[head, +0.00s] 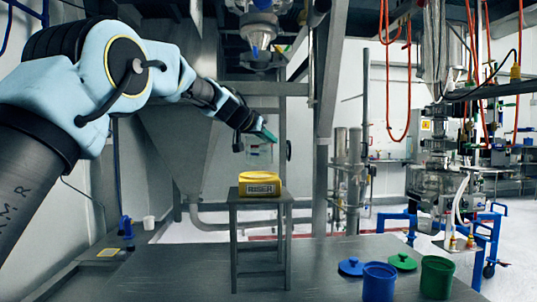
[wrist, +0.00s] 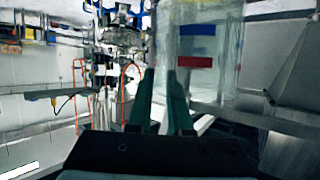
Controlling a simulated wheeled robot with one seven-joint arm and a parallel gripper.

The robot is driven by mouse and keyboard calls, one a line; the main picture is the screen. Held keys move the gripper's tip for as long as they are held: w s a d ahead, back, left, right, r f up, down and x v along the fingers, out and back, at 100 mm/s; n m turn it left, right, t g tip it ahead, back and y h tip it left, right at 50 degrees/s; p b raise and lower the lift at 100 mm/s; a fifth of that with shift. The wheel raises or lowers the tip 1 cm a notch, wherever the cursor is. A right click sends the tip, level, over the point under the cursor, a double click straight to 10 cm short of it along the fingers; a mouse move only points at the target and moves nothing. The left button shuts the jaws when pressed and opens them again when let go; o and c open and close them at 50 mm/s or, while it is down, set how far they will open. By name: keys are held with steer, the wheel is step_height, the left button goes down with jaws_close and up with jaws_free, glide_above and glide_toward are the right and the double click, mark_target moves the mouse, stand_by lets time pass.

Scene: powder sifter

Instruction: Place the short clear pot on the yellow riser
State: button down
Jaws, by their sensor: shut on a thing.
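The short clear pot (head: 258,154) hangs in the air from my gripper (head: 266,135), above the yellow riser, with a clear gap between them. In the wrist view the see-through pot (wrist: 222,65) fills the upper right, and the green fingers of my gripper (wrist: 165,85) are shut on its wall. Blue and red patches show on or through the pot. The yellow riser (head: 260,190), with a white RISER label, stands on a small grey metal stand (head: 260,204). The pot looks roughly upright.
The metal table (head: 190,270) bears a blue pot (head: 379,282), a green pot (head: 436,278), a blue lid (head: 351,267) and a green lid (head: 403,262) at the right. A white cup (head: 149,222) and a blue item (head: 126,228) are at the left. Pipes and a hopper stand behind.

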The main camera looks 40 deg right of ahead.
mark_target(265, 148)
step_height(265, 148, down, 4)
steer(key=shift+r, duration=0.1)
steer(key=c, duration=0.8)
jaws_free()
steer(key=shift+a, duration=0.1)
steer(key=b+v, duration=0.5)
steer(key=v, duration=0.7)
